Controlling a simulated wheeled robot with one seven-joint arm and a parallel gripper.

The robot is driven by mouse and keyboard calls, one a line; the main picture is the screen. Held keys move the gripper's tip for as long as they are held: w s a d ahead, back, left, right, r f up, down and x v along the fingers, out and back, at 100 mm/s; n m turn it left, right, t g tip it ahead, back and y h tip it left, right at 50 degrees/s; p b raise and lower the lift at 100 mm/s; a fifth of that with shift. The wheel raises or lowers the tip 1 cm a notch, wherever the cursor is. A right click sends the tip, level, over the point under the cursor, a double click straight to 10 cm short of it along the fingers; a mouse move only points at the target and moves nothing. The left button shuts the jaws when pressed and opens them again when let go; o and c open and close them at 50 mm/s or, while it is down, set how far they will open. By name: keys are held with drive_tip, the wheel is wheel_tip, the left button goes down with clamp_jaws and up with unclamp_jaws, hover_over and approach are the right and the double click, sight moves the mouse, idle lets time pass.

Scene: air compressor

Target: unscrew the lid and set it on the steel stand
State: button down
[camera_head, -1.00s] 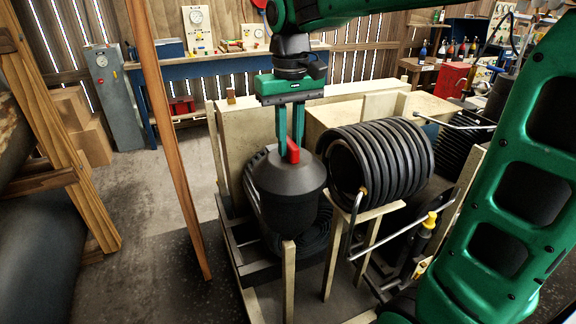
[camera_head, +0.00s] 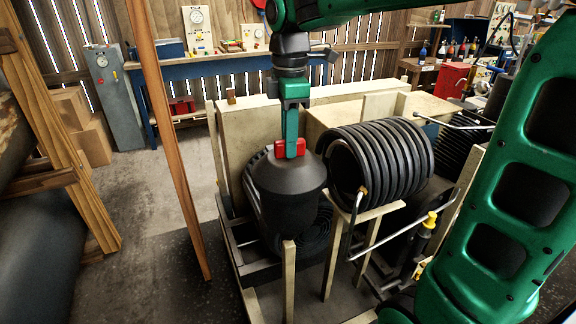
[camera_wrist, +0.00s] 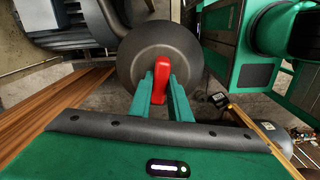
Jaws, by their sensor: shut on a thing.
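The dark conical lid (camera_head: 290,178) sits on top of the round black vessel (camera_head: 290,215) in the head view. My gripper (camera_head: 291,150) points straight down above it, shut on the lid's red handle (camera_head: 301,147). In the wrist view the lid (camera_wrist: 140,48) shows as a dark disc, with the red handle (camera_wrist: 161,72) between the two green fingers of my gripper (camera_wrist: 161,88). I see no clear gap between lid and vessel. I cannot pick out the steel stand for certain.
A ribbed black coil (camera_head: 385,165) stands close to the right of the vessel. A wooden post (camera_head: 288,270) rises in front. A slanted wooden beam (camera_head: 165,130) stands to the left.

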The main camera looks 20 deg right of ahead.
drive_tip(key=n, duration=0.4)
drive_tip(key=shift+d, duration=0.1)
drive_tip(key=n, duration=0.3)
drive_tip(key=shift+n, duration=0.4)
drive_tip(key=shift+w+r, duration=0.1)
drive_tip(key=shift+r, duration=2.25)
